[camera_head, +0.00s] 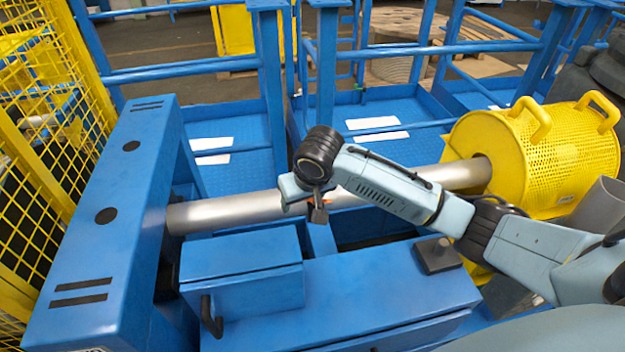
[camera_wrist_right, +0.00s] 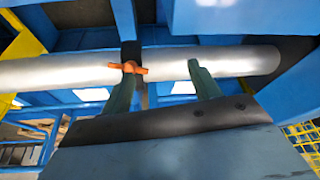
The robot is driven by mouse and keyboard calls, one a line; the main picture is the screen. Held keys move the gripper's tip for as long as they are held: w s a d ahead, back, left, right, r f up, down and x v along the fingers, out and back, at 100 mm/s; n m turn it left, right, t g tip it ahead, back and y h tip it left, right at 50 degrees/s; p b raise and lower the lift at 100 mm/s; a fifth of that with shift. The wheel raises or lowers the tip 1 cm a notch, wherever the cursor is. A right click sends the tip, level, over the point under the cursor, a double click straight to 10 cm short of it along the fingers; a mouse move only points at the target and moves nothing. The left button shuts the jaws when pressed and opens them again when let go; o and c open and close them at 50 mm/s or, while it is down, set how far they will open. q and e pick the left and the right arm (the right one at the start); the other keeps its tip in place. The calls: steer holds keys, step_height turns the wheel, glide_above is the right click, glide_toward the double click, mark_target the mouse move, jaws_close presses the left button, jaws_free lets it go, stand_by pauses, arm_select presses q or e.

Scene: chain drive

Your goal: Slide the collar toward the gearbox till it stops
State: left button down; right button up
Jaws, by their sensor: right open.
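A pale metal shaft (camera_head: 235,209) runs between a blue housing (camera_head: 105,220) at the left and a yellow perforated guard (camera_head: 565,150) at the right. In the right wrist view, a narrow dark collar (camera_wrist_right: 131,52) with an orange bar sits around the shaft. In the head view my right arm hides most of it; a bit of orange shows. My right gripper (camera_wrist_right: 165,82) is open, its fingers spread along the shaft. One finger is close to the collar; whether it touches I cannot tell. The other is over bare shaft. Which end is the gearbox is not marked.
A blue box with a black handle (camera_head: 211,318) and a blue cabinet top with a dark block (camera_head: 437,254) stand in front of the shaft. Blue railings are behind. A yellow mesh fence (camera_head: 45,150) is at the far left. Bare shaft shows left of my gripper.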

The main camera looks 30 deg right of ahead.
steer(key=w+d+r+m+h, duration=0.1)
steer(key=w+d+r+m, duration=0.2)
steer(key=w+d+r, duration=0.25)
steer(key=x, duration=0.4)
steer(key=d+b+x, duration=0.1)
steer(key=x, duration=0.4)
steer(key=b+x, duration=0.1)
steer(key=x, duration=0.3)
steer(key=shift+w+d+f, duration=0.1)
steer(key=shift+w+d, duration=0.1)
steer(key=shift+w, duration=0.05)
jaws_close()
steer(key=shift+s+d, duration=0.15)
steer(key=shift+d, duration=0.15)
steer(key=d+p, duration=0.2)
steer(key=s+d+p, duration=0.1)
steer(key=d, duration=0.1)
steer(key=shift+s+d+r+p, duration=0.1)
steer(key=shift+d+r+p, duration=0.15)
steer(key=shift+p, duration=0.15)
steer(key=d, duration=0.2)
steer(key=s+d+p, duration=0.1)
steer(key=d, duration=0.1)
steer(key=shift+d+f, duration=0.2)
steer(key=shift+d, duration=0.15)
steer(key=shift+s+d, duration=0.1)
steer(key=shift+d, duration=0.1)
